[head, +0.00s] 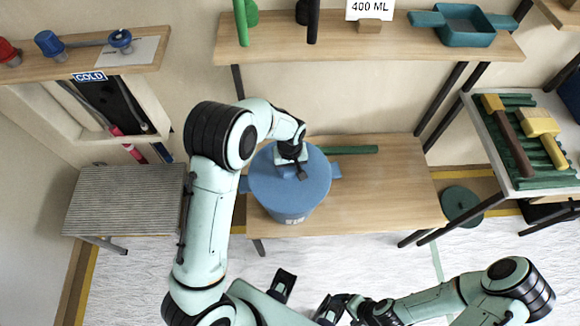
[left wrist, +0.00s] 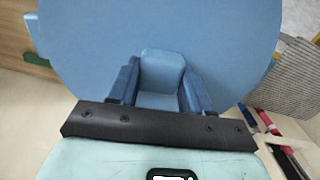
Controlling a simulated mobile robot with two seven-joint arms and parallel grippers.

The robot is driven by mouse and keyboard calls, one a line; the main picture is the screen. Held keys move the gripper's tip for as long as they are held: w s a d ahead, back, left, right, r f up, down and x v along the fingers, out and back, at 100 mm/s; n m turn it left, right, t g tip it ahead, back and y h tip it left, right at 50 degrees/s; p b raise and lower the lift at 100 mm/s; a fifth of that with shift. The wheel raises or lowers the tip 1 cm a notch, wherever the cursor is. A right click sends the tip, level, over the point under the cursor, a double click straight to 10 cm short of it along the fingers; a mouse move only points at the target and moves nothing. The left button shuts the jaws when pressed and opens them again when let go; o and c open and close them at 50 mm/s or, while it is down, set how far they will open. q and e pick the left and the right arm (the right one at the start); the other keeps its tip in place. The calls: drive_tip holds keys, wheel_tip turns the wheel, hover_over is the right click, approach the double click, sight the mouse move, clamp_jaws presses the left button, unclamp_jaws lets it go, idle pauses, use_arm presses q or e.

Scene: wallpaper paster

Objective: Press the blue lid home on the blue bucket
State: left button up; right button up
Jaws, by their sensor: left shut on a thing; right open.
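The blue lid (head: 268,185) is a round disc lying over the top of the blue bucket (head: 292,217), which stands on the wooden bench. I cannot tell whether a gap is left between lid and rim. My left gripper (head: 292,160) is above the lid, shut on its raised blue knob. In the left wrist view the knob (left wrist: 161,68) sits between the fingers and the lid (left wrist: 90,40) fills the background. My right gripper (head: 308,292) is open and empty at the bottom, away from the bucket.
The wooden bench (head: 395,185) is clear to the right, with a green bar (head: 350,150) behind the bucket. A ribbed grey table (head: 125,200) stands left. A shelf (head: 350,45) hangs above, holding a teal tray (head: 465,25). A tool rack (head: 525,140) is right.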

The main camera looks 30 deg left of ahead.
sight(290, 169)
use_arm(q)
drive_tip(key=shift+f+b, duration=0.4)
drive_tip(key=shift+f, duration=0.3)
drive_tip(key=o, duration=1.2)
drive_tip(key=shift+r, duration=0.1)
wheel_tip(290, 169, up, 13)
drive_tip(key=shift+r+p, duration=0.1)
drive_tip(key=shift+p, duration=0.5)
